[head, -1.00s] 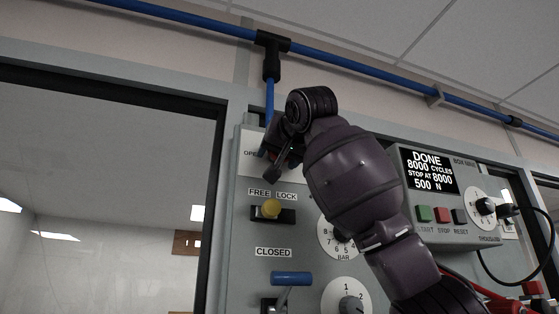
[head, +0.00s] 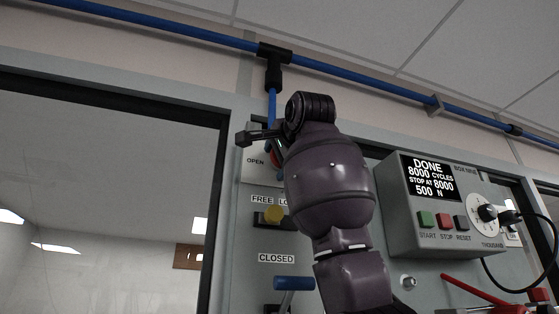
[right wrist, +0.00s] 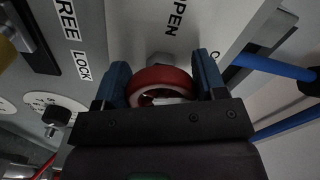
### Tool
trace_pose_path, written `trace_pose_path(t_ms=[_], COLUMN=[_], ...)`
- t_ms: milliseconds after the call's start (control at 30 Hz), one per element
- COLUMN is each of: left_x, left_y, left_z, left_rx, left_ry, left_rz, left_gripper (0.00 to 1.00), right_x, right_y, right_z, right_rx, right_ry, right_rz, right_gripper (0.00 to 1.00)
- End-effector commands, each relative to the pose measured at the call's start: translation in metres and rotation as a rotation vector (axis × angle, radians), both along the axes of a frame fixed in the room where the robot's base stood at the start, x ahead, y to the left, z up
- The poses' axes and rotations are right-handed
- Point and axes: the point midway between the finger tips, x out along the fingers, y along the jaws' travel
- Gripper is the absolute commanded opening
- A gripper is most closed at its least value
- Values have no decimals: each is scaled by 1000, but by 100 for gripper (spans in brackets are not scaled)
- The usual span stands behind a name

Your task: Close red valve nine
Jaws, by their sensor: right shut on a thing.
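The red valve handle (right wrist: 160,78) is rounded and sits between the two blue-grey fingers of my right gripper in the right wrist view. My right gripper (right wrist: 163,72) is shut on it. In the head view my right gripper (head: 262,140) is at the upper left of the panel, beside the OPEN label (head: 256,161), and points left. Only a sliver of the red handle (head: 275,158) shows there; my wrist hides the rest. My left gripper is not in view.
A yellow knob (head: 273,214) sits below, under the FREE LOCK label. A blue lever (head: 294,283) is lower, under CLOSED. A control box (head: 420,200) reading DONE stands right of my arm. A blue pipe (head: 272,107) drops from above.

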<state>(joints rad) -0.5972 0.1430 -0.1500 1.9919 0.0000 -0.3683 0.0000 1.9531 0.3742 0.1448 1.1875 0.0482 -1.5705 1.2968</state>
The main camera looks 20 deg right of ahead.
Motion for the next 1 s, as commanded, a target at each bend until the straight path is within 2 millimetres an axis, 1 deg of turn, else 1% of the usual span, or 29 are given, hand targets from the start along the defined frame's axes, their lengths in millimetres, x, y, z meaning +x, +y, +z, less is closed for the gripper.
trace_pose_path(t_ms=[200, 400, 967, 1000], left_x=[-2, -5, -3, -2], left_y=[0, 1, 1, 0], left_z=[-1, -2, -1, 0], left_rx=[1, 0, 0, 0], left_ry=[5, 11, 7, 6], left_rz=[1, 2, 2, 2], left_gripper=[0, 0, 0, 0], right_x=[-1, -1, -1, -1], right_y=[0, 0, -1, -1], right_z=[2, 2, 2, 2], right_rx=[132, 201, 234, 234], right_ry=[2, 4, 5, 5], right_rz=[-1, -1, -1, -1], right_gripper=[41, 41, 41, 66])
